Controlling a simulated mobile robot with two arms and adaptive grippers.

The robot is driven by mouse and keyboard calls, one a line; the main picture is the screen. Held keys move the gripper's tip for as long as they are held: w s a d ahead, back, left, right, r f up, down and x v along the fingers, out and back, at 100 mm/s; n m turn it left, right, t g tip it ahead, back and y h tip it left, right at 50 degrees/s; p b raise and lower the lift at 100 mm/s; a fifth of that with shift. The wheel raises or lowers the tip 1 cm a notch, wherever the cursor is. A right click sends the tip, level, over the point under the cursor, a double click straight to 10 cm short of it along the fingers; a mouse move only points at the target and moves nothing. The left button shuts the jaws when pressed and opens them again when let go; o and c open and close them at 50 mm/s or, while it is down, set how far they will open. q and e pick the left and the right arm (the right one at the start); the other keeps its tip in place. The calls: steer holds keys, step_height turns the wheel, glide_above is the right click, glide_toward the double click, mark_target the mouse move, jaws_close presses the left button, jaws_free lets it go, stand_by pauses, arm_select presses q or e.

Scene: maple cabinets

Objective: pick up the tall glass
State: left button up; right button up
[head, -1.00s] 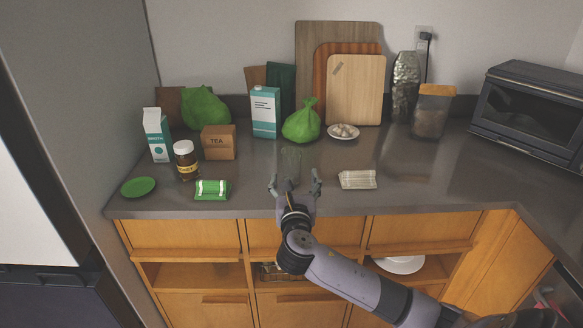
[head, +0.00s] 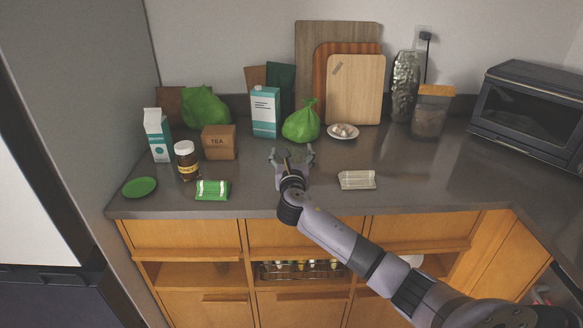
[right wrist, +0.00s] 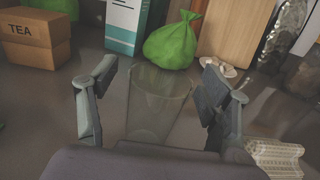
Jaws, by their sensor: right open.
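The tall glass (right wrist: 157,103) is clear and stands upright on the counter in the right wrist view. It is between the two open fingers of my right gripper (right wrist: 160,105), with a gap on each side. Its lower part is hidden by the gripper body. In the head view my right gripper (head: 291,158) is over the counter in front of the green bag (head: 301,124), and the glass is hard to make out there. My left gripper is not in view.
A tea box (head: 219,142) and a honey jar (head: 186,161) stand to the left. The counter (head: 430,175) is clear further right.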

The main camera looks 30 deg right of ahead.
steer(key=shift+r, duration=0.1)
steer(key=c, duration=1.4)
